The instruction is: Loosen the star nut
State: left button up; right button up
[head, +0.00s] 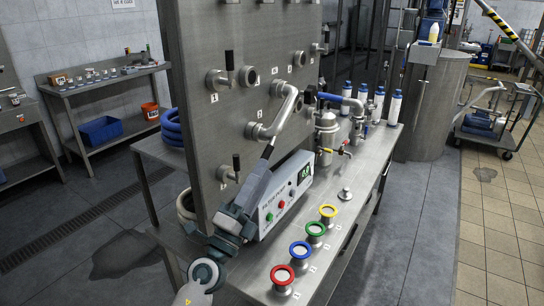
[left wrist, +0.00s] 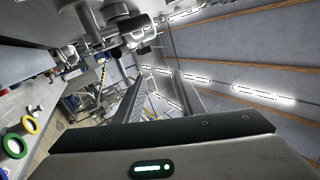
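A bent steel pipe (head: 287,103) joins two ports on the upright steel panel (head: 205,110). A round metal collar (head: 254,131) sits at its lower end. I cannot tell for sure which fitting is the star nut. My left gripper (head: 268,152) reaches up from the lower left in front of the panel, its tips just below the lower pipe end. In the left wrist view, the two fingers of my left gripper (left wrist: 162,88) stand apart with an empty gap. Dark metal fittings (left wrist: 128,25) show above them, clear of the fingers. My right gripper is not in view.
A white control box (head: 285,195) stands on the steel bench (head: 345,195) close beside my left gripper. Red (head: 282,275), blue (head: 300,250), green (head: 315,229) and yellow (head: 328,211) rings line the bench front. Several white-and-blue bottles (head: 378,104) stand farther back. A side table (head: 105,80) is at left.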

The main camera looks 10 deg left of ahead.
aim_at(307, 95)
pick_arm(q)
jog(key=w+d+r+m+g+h+p, duration=0.1)
jog(key=w+d+r+m+h+p, duration=0.1)
jog(key=d+r+m, duration=0.45)
jog(key=w+d+r+m+g+h+p, duration=0.1)
jog(key=w+r+m+p, duration=0.15)
jog(key=r, duration=0.65)
jog(key=w+a+f+m+g+y+p, duration=0.3)
jog(key=w+a+m+g+y+p, duration=0.1)
jog(key=w+a+m+y, duration=0.1)
jog(key=shift+w+m, duration=0.75)
jog(key=shift+m, duration=0.45)
jog(key=shift+w+d, duration=0.1)
jog(key=shift+w, duration=0.05)
jog(key=p+x, duration=0.6)
jog(key=x, duration=0.9)
jog(key=shift+w, duration=0.15)
jog(key=shift+p+x, duration=0.35)
jog(key=shift+x, duration=0.55)
